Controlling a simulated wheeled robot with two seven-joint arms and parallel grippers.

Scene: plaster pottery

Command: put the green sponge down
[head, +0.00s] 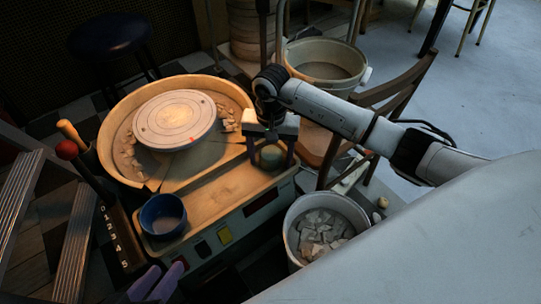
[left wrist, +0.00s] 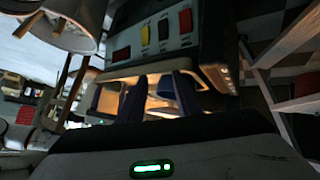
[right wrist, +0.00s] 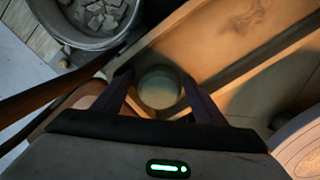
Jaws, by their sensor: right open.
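The green sponge (head: 271,156) is a small round block at the right front corner of the pottery wheel's deck. It also shows in the right wrist view (right wrist: 159,88), between the spread fingers. My right gripper (head: 269,150) points down around it, one finger on each side. The fingers are open, with a gap to the sponge visible in the right wrist view. My left gripper (head: 158,283) is low at the front left, fingers apart and empty. Its dark blue fingers (left wrist: 160,95) face the front of the wheel's housing in the left wrist view.
The wheel head (head: 174,118) sits in a round basin with clay scraps. A blue bowl (head: 163,215) stands on the deck's front left. A bucket of plaster shards (head: 322,232) stands right of the housing. A wooden chair (head: 392,95) and a large tub (head: 325,62) are behind my right arm.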

